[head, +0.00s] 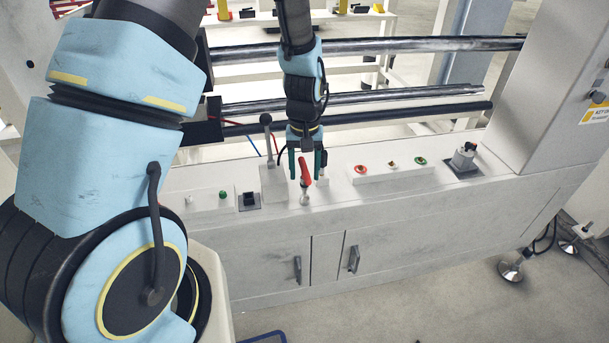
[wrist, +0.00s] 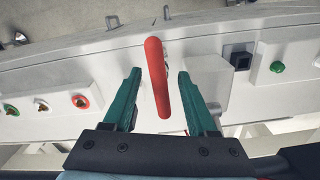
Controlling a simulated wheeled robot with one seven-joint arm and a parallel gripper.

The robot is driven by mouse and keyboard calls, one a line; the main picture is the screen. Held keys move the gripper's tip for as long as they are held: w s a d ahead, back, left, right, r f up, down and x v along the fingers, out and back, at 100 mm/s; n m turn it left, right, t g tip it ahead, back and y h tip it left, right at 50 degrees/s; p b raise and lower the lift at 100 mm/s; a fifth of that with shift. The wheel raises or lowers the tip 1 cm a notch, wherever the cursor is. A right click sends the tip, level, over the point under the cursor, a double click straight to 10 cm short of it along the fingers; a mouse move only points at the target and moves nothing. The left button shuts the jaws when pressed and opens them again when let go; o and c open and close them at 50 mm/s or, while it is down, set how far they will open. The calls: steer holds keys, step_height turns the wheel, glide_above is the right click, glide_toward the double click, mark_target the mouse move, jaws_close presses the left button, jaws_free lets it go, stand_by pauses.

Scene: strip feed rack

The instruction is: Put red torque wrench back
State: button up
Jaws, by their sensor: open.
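The red torque wrench (head: 305,172) stands roughly upright on the white console ledge, with a pale metal part at its lower end. In the wrist view the red handle (wrist: 157,75) runs lengthwise between the two green fingers. My gripper (head: 305,178) is open and points down over the ledge. In the wrist view my gripper (wrist: 160,76) has a visible gap on each side of the handle, so neither finger appears to touch it. How the wrench's lower end is seated is too small to tell.
A black-knobbed lever (head: 266,120) rises just left of my gripper. A button panel (head: 392,171) lies to the right, with a dark-based metal fitting (head: 464,159) beyond. A green button (head: 222,195) and a black switch (head: 249,200) sit left. Dark rollers (head: 370,46) cross behind.

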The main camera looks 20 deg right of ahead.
step_height(320, 180, up, 10)
steer(key=shift+r+b, duration=0.25)
steer(key=shift+b, duration=0.6)
steer(key=s+a+r+n, duration=0.1)
steer(key=s+a, duration=0.1)
steer(key=a, duration=1)
steer(key=s+a+r+n+t, duration=0.1)
steer(key=a+r, duration=0.1)
steer(key=a, duration=1.1)
steer(key=shift+s+a+n+t, duration=0.3)
steer(key=shift+s+n, duration=0.1)
steer(key=shift+r, duration=0.1)
